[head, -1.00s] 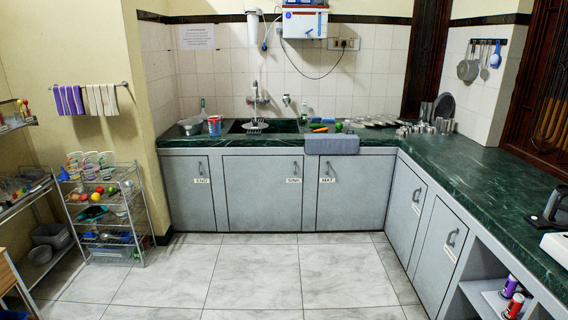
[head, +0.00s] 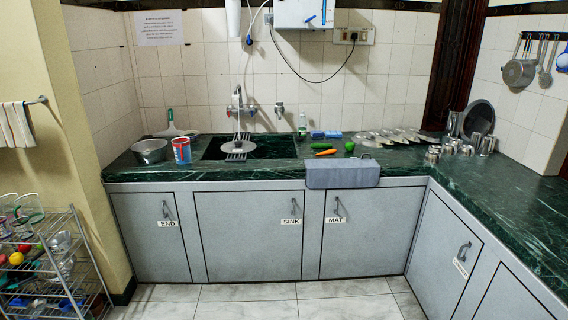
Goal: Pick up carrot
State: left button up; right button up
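The orange carrot (head: 326,152) lies on the green marble counter (head: 420,156), right of the sink and behind a grey mat (head: 343,173) that hangs over the counter's front edge. A green cucumber-like vegetable (head: 321,145) lies just behind the carrot. A round green item (head: 349,146) sits to its right. Neither of my grippers is in the head view.
A sink (head: 249,146) with a rack over it is left of the carrot. A metal bowl (head: 149,151) and a red-blue cup (head: 181,150) stand further left. Metal cups (head: 487,145) crowd the right corner. A wire rack (head: 55,270) stands at lower left. The floor ahead is clear.

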aim_at(332, 151)
jog(key=i+z, duration=0.15)
jog(key=i, duration=0.25)
jog(key=i+j+z, duration=0.15)
jog(key=i, duration=0.2)
jog(key=i+j+z, duration=0.2)
jog(key=i, duration=0.2)
jog(key=i+u, duration=0.1)
jog(key=i, duration=0.4)
jog(key=i+l+u, duration=0.1)
jog(key=i, duration=0.35)
jog(key=i+l+u, duration=0.15)
jog(key=i, duration=0.35)
